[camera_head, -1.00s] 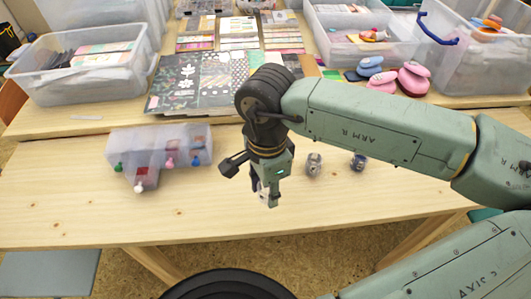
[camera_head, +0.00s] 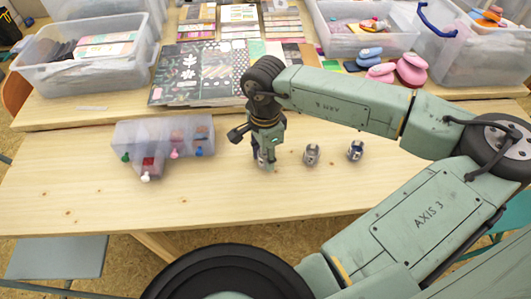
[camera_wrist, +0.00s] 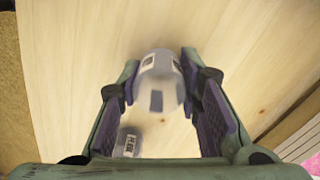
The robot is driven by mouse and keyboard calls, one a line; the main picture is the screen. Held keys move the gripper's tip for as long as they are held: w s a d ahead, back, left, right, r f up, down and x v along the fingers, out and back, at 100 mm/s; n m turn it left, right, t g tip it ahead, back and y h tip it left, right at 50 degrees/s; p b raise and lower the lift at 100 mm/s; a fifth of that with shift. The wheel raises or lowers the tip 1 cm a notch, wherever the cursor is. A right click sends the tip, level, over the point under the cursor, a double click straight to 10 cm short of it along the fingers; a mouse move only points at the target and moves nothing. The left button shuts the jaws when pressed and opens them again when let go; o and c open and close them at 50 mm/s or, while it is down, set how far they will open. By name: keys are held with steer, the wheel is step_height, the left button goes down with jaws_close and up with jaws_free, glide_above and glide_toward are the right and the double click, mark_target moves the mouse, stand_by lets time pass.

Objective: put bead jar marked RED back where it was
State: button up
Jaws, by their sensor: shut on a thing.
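My gripper (camera_head: 263,163) is shut on a small clear jar (camera_wrist: 160,75) with a pale label, its wording too blurred to read. In the head view my fingers mostly hide this jar, low over the table. A second clear jar (camera_head: 311,155) stands just right of my gripper. A third jar (camera_head: 355,150), with dark blue contents, stands further right. In the wrist view another jar (camera_wrist: 128,142) with a label shows below the held one, partly hidden by my gripper. I cannot read RED on any jar.
A translucent drawer box (camera_head: 180,135) with coloured knobs stands left of my gripper; one drawer (camera_head: 152,165) with red inside sticks out at the front. Patterned papers (camera_head: 200,72) and clear bins (camera_head: 80,62) lie behind. The wooden table (camera_head: 230,205) is bare in front.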

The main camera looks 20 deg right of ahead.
steer(key=shift+f, duration=0.2)
steer(key=o, duration=1.1)
steer(key=shift+o, duration=0.2)
step_height(320, 180, up, 12)
steer(key=b, duration=0.2)
steer(key=shift+r+b, duration=0.25)
steer(key=shift+b, duration=0.1)
steer(key=shift+w, duration=0.1)
